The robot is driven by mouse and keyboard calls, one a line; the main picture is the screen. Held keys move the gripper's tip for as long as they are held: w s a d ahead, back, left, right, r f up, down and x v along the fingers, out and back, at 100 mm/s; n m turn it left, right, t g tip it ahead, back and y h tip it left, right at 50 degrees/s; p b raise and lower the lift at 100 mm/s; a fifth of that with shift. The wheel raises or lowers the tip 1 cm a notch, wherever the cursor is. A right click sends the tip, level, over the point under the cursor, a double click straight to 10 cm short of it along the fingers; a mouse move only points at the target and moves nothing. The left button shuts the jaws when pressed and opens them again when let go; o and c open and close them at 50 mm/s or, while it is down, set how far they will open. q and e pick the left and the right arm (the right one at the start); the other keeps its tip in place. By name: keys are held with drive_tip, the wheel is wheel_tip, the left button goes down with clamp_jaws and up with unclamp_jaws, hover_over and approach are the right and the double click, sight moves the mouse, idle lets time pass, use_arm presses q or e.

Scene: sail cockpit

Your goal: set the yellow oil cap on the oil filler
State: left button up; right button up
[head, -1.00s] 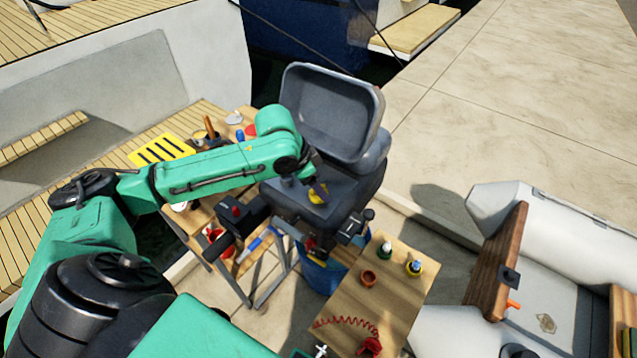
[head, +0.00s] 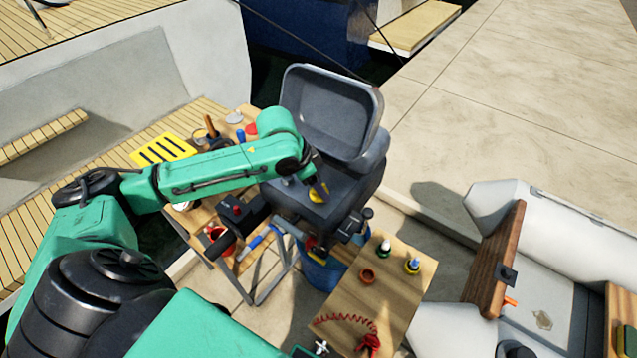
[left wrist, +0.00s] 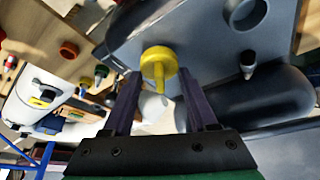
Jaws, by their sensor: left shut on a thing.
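The yellow oil cap (head: 317,196) is at the dark grey top of the outboard engine (head: 345,205), below its raised cowl. In the left wrist view the cap (left wrist: 158,62) shows as a round yellow disc with a tab pointing toward my gripper. My left gripper (left wrist: 160,82) is shut on the cap, its two dark fingers on either side. In the head view the left gripper (head: 319,190) partly covers the cap. I cannot tell whether the cap touches the engine. The oil filler is not clearly seen; the cap may hide it. My right gripper is not in view.
The open cowl (head: 330,112) stands just behind the gripper. A wooden table (head: 385,290) at the front right carries small pots and a red coiled cord. A blue bucket (head: 322,275) is under the engine. A grey inflatable boat (head: 540,255) lies at the right.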

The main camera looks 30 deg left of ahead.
sight(310, 196)
use_arm(q)
drive_tip(key=shift+f, duration=0.75)
drive_tip(key=o, duration=1)
drive_tip(key=shift+o, duration=0.2)
drive_tip(key=shift+r, duration=0.1)
drive_tip(key=p+v, duration=0.6)
drive_tip(key=p, duration=0.1)
drive_tip(key=shift+r, duration=0.2)
drive_tip(key=p+v, duration=0.4)
drive_tip(key=p, duration=0.2)
drive_tip(key=shift+s+a+r, duration=0.1)
drive_tip(key=shift+s+r, duration=0.05)
drive_tip(key=shift+r, duration=0.05)
